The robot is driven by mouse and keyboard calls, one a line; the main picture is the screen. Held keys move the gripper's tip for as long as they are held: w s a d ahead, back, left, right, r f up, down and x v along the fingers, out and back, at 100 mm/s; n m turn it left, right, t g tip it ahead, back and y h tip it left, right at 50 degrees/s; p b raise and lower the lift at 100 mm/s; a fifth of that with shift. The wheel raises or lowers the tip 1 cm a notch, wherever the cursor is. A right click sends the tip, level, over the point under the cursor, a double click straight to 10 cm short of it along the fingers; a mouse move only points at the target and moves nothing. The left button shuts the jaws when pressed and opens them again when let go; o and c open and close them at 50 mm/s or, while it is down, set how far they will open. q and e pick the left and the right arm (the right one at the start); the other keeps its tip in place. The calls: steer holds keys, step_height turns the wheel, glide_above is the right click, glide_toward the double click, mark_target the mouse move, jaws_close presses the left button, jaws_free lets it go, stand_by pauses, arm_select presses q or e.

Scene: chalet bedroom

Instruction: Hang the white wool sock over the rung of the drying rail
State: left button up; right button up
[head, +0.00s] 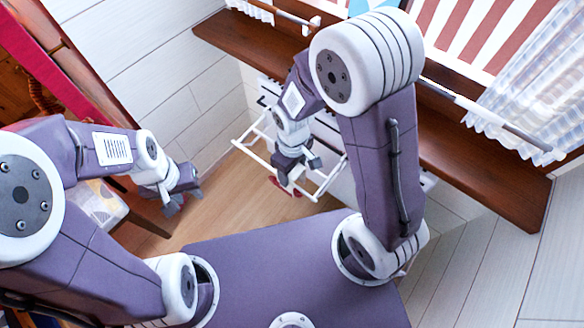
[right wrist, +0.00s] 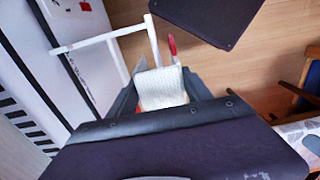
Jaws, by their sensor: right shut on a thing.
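The white wool sock (right wrist: 163,88) is a knitted white piece between the fingers of my right gripper (right wrist: 165,82) in the right wrist view. My right gripper (head: 293,172) is shut on it and is by the drying rail in the head view. The white drying rail (head: 250,147) sticks out from a white unit below the window. In the right wrist view its bars (right wrist: 95,41) meet at a corner just beyond the sock. I cannot tell whether the sock touches the rung. My left gripper (head: 182,200) is open and empty, apart from the rail at the left.
A brown wooden sill (head: 470,150) runs above the rail, with a white curtain (head: 520,105) at the right. A chair with a patterned seat (head: 100,205) stands at the left. Bare wooden floor (head: 225,205) lies between. Small red bits (right wrist: 172,44) show near the sock.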

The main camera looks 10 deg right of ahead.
steer(key=shift+f+b, duration=2.55)
steer(key=shift+f, duration=1.5)
steer(key=o, duration=1.4)
steer(key=shift+r, duration=0.1)
